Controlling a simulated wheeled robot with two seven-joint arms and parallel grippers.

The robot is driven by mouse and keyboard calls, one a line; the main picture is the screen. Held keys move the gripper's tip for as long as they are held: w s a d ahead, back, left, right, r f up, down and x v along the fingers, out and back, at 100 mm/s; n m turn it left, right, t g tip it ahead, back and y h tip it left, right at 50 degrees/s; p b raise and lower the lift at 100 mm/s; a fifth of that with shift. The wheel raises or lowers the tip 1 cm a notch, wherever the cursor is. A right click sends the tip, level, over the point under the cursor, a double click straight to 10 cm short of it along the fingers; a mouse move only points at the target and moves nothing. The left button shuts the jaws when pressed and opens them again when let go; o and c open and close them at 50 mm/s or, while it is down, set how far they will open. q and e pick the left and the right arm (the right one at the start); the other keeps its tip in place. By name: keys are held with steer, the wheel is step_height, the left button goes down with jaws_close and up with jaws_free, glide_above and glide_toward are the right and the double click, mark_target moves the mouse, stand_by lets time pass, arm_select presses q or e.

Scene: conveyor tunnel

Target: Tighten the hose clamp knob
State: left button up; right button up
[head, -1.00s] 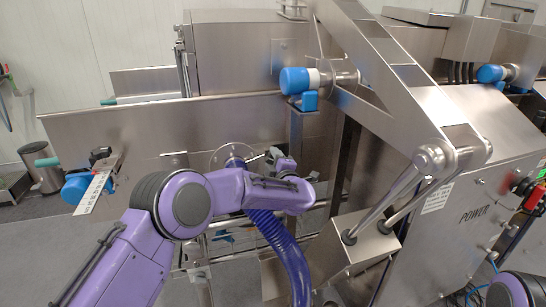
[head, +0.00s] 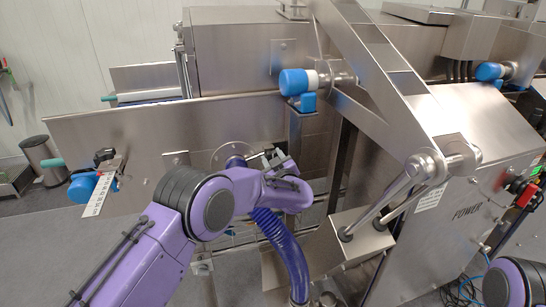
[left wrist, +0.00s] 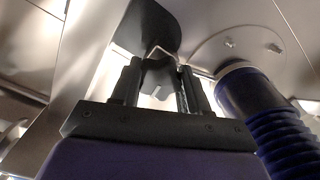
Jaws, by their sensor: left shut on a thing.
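The blue ribbed hose (head: 275,240) hangs below a round metal flange (head: 235,155) on the machine's side plate. In the left wrist view the hose (left wrist: 275,120) runs down at the right from the flange (left wrist: 250,35). My left gripper (head: 268,156) is beside the flange, partly hidden by its own wrist. In the left wrist view my left gripper (left wrist: 160,72) is shut on a dark piece, seemingly the clamp knob (left wrist: 152,28), next to the hose's upper end. The knob's outline is hard to make out. My right gripper is out of view.
A slanted steel arm (head: 375,85) and a steel cabinet marked POWER (head: 470,190) stand to the right. A blue-capped roller motor (head: 294,82) sits above the gripper. A blue knob with a scale (head: 85,187) is at the left. Floor is clear at lower left.

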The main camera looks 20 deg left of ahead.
arm_select(q)
steer(key=shift+d+f+m, duration=0.1)
steer(key=shift+d+m, duration=0.05)
steer(key=shift+m, duration=0.45)
steer(key=shift+f, duration=0.2)
steer(key=o, duration=1)
steer(key=shift+o, duration=0.3)
steer(key=b+v, duration=0.1)
steer(key=v, duration=0.9)
steer(key=shift+d+b, duration=0.2)
steer(key=shift+b, duration=0.2)
steer(key=shift+s, duration=0.15)
